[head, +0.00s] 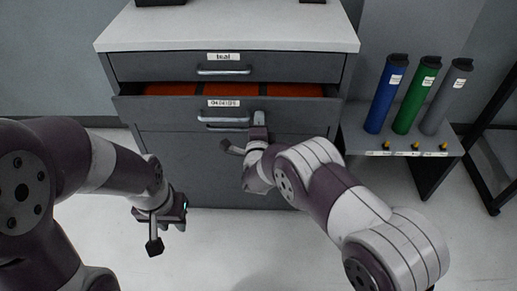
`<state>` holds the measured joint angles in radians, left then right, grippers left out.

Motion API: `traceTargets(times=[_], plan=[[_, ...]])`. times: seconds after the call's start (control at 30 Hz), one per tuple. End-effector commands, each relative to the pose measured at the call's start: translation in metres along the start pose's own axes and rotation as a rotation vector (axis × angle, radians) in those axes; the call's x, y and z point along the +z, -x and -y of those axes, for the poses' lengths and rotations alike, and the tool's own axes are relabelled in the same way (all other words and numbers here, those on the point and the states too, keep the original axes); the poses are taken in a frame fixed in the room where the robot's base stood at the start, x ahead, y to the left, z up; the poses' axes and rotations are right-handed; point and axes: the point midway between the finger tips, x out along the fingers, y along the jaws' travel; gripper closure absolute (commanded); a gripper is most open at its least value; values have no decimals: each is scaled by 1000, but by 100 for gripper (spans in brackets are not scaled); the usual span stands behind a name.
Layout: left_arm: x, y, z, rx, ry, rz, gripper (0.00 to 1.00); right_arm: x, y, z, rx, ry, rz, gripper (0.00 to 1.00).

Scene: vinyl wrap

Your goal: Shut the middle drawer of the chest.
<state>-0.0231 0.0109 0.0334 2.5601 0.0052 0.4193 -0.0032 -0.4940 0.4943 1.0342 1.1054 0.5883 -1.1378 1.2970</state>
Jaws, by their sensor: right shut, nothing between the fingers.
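The grey chest (195,165) stands ahead of me with a pale top. Its middle drawer (150,110) is pulled out part way, and orange contents show in the gap behind its front. The drawer front has a white label and a bar handle (226,119). My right gripper (259,119) is shut and empty, with its tip at the drawer front just right of the handle. Whether it touches the front is hard to tell. My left gripper (172,214) hangs low in front of the chest, to the left, away from the drawer. Its finger gap is not clear.
The top drawer (280,67) is closed, with a label reading "teal". To the right, a low grey stand (375,145) bears blue (384,100), green (415,97) and grey (445,100) rolls. A dark frame stands at the far right. The floor before the chest is clear.

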Motion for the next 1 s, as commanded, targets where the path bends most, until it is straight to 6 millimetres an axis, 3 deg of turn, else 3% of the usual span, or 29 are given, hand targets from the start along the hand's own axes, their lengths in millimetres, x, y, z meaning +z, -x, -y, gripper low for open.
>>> traceTargets(times=[0.03,0.1,0.4,1.0], plan=[[2,-15,0,0,0,0,70,-1,-11,-8,-3,-2,-2,100],[3,-23,0,0,0,0,70,-1,-26,-7,-4,-2,-3,100],[5,-46,0,0,0,0,70,0,-67,-3,-1,-1,-1,100],[6,-50,0,0,0,0,70,0,-80,6,-10,-3,-2,100]])
